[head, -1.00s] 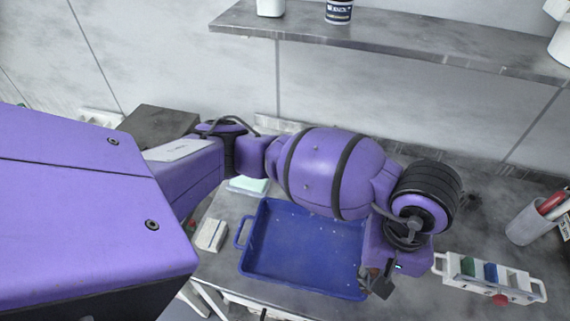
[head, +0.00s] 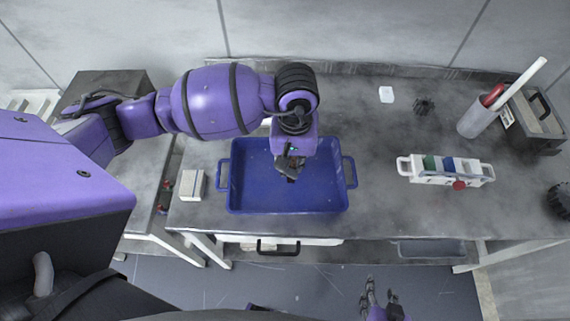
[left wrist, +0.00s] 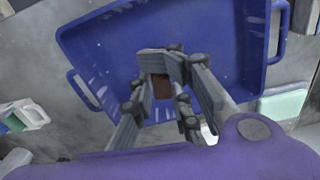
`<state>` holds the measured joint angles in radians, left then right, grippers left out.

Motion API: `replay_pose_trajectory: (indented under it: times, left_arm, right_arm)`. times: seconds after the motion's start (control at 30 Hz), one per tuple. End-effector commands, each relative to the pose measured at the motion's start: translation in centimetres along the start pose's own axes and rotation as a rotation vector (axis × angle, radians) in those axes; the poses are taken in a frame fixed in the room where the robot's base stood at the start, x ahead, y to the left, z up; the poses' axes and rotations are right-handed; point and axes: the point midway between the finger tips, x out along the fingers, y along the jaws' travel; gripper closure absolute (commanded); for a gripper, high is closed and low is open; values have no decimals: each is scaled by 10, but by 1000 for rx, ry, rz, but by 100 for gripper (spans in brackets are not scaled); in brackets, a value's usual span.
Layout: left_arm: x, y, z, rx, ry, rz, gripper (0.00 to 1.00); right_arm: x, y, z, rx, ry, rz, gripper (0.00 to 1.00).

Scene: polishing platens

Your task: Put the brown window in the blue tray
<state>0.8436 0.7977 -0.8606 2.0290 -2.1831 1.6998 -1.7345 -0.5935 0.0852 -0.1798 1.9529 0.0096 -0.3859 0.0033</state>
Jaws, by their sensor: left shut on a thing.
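The blue tray (head: 240,203) lies on the grey worktop, and it fills much of the left wrist view (left wrist: 105,45). My left gripper (head: 290,174) hangs over the tray's upper right part in the head view. In the left wrist view, my left gripper (left wrist: 165,70) is shut on the brown window (left wrist: 159,88), a small brown piece mostly hidden by the fingers. I cannot tell how high it is above the tray floor. My right gripper (head: 383,300) is low at the bottom of the head view, away from the worktop, its fingers apart and empty.
A white rack (head: 420,177) with green, blue and pale pieces and a red knob stands right of the tray. A white block (head: 193,185) sits left of it. A grey cup (head: 478,120) with tools stands further right. The worktop between tray and rack is clear.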

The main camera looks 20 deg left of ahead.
Motion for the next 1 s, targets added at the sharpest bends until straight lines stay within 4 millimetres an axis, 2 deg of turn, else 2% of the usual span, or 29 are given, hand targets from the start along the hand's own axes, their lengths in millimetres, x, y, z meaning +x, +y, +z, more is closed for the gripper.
replay_pose_trajectory:
  times: [0.1,0.37,0.57,0.97,1.0]
  left_arm:
    - [14,-8,-10,-3,1,1,100]
    - [29,-16,-19,-2,1,0,100]
    - [59,-16,-19,-2,-2,1,100]
    - [65,-16,-19,0,0,0,100]
    - [65,-16,-19,-1,0,1,82]
  right_arm:
    - [-1,0,4,-4,-8,-1,60]
    - [-3,2,4,-9,-8,0,60]
    - [-3,2,2,-6,-4,0,60]
    - [1,-2,-1,4,3,-1,60]
    - [1,-2,-4,4,6,-1,60]
